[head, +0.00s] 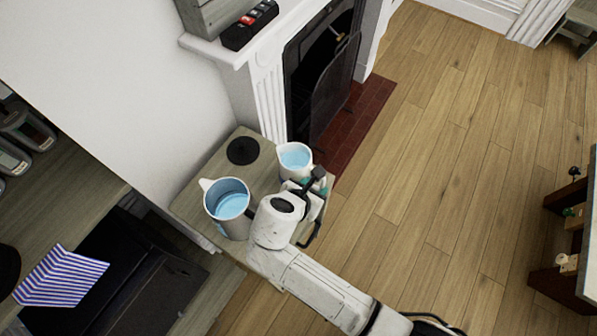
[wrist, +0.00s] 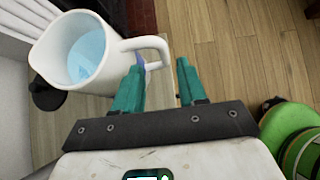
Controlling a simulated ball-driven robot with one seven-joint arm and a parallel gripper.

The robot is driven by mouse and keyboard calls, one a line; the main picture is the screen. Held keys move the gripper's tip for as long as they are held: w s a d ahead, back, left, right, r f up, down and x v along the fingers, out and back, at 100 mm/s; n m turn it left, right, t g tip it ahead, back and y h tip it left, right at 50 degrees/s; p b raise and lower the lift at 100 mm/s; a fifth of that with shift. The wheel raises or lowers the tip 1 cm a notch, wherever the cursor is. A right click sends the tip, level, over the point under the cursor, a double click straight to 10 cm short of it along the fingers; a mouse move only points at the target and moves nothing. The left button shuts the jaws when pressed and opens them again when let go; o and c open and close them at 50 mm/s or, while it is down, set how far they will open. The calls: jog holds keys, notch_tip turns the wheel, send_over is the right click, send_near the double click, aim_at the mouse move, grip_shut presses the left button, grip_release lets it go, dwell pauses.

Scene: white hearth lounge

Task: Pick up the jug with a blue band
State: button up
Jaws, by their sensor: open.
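Two white jugs with light blue insides stand upright on a small wooden table (head: 262,180). The nearer, larger jug (head: 236,222) has a bluish patch low on its side. The farther jug (head: 294,172) stands at the table's fireplace side; no band can be made out on it there. My gripper (head: 309,183) is beside the farther jug, at its lower right. In the wrist view a white jug (wrist: 108,72) fills the upper left, its handle towards my open gripper (wrist: 161,72). The handle lies near the teal fingertips, with a small blue-violet patch beside it. Contact cannot be told.
A black disc (head: 242,150) lies on the table behind the jugs. The fireplace (head: 318,75) with its dark red hearth (head: 357,120) is beyond. Shelving with a striped blue-white item (head: 62,277) is at left. Wooden floor (head: 440,170) is open on the right.

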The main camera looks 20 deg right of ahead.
aim_at(322, 183)
jog(key=shift+d+p+x, duration=0.15)
jog(key=shift+p+x, duration=0.05)
jog(key=shift+x, duration=1.35)
jog(key=shift+d+p+x, duration=0.15)
jog(key=shift+x, duration=1.4)
jog(key=shift+s+r, duration=0.15)
grip_shut()
jog(key=shift+r, duration=0.15)
